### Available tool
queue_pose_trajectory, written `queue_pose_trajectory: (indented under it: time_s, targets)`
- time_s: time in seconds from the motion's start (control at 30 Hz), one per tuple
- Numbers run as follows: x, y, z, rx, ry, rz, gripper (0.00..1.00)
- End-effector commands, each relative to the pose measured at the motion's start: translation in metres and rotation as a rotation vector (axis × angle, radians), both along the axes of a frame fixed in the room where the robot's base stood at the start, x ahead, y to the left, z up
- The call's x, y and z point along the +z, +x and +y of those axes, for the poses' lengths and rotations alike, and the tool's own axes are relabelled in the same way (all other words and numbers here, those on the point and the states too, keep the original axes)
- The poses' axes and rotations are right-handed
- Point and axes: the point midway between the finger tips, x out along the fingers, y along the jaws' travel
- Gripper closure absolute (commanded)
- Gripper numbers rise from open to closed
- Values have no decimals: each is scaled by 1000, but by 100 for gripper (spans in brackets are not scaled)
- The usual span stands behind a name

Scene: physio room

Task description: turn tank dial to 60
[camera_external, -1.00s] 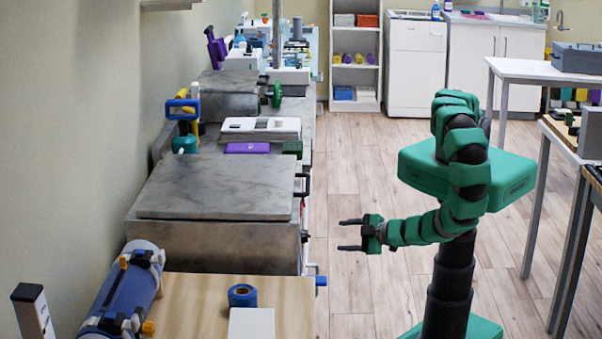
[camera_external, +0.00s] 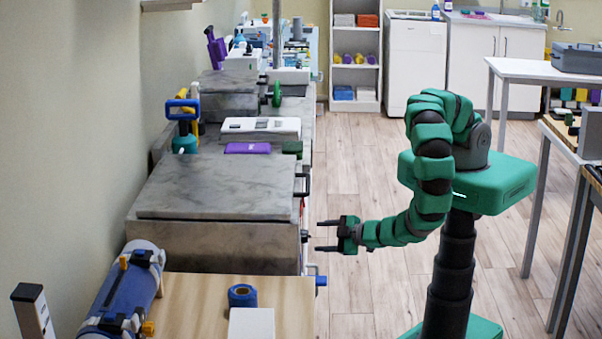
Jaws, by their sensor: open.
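The tank is a grey metal box (camera_external: 215,243) with a marbled grey lid (camera_external: 215,188), on the left side of the aisle. Its right-hand face is seen nearly edge-on, with a dark handle (camera_external: 305,186) near the top. A small dark part (camera_external: 305,236) juts from that face lower down and may be the dial; its markings and setting cannot be read. My gripper (camera_external: 319,235) is open and empty, with its two fingers pointing left at this face. A small gap seems to lie between the fingertips and the dark part.
A blue-ended fitting (camera_external: 320,281) juts out below my gripper. A wooden table (camera_external: 195,305) with a blue tape roll (camera_external: 242,295) stands in front of the tank. The wood floor (camera_external: 345,190) between tank and arm is clear.

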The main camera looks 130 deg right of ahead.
Motion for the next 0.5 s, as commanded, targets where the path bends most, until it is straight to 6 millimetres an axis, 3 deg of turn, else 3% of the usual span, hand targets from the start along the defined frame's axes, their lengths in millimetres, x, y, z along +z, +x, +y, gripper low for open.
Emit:
queue_pose_trajectory:
  time_s: [0.5]
  targets:
    - [-9,12,-31,-1,1,-2,42]
